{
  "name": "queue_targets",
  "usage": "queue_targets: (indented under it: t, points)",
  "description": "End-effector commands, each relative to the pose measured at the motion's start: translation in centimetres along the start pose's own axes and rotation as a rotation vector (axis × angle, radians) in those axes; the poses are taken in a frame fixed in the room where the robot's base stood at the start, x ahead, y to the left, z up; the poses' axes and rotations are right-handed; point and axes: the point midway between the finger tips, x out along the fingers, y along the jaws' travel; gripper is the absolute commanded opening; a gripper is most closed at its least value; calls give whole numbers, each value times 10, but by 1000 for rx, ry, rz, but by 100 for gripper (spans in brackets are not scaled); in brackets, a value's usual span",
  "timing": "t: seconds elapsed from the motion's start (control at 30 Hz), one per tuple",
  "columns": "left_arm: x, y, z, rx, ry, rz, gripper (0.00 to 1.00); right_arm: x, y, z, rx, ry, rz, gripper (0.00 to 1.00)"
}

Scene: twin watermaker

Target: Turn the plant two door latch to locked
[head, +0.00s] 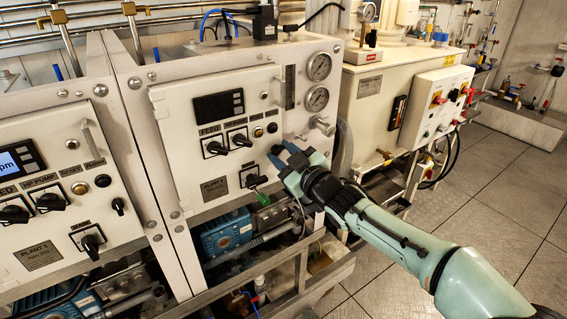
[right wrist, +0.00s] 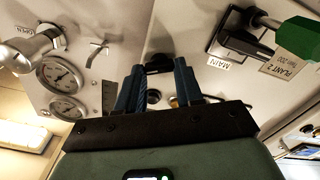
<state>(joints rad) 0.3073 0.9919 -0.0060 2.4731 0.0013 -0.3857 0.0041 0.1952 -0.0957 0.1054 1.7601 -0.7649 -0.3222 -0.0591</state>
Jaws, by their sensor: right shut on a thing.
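The plant two panel door (head: 180,120) is a white front with a display and black knobs, and it looks closed. My right gripper (head: 281,155) is at the lower right of this door, its blue fingers against the panel. In the right wrist view the gripper (right wrist: 157,85) is shut on the small black door latch (right wrist: 158,64), which sits between the fingertips. The gripper hides the latch in the head view. Which way the latch is turned cannot be told. My left gripper is not in view.
Two gauges (head: 318,66) and a silver valve (head: 322,125) are on the right. The plant one panel (head: 40,150) is at the left. Floor (head: 490,190) at the right is clear.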

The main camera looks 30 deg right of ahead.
Motion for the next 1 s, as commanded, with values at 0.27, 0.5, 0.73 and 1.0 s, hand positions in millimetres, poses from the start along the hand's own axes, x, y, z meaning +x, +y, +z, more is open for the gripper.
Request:
queue_targets:
  t: [0.27,0.5,0.73,1.0]
  points:
    - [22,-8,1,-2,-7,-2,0,0,-2,2,-265,0,0,6]
    - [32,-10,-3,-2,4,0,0,0,-2,2,-493,0,0,6]
    - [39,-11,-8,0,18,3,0,0,-3,2,-709,0,1,6]
    - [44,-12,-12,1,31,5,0,0,-3,2,-923,-1,0,6]
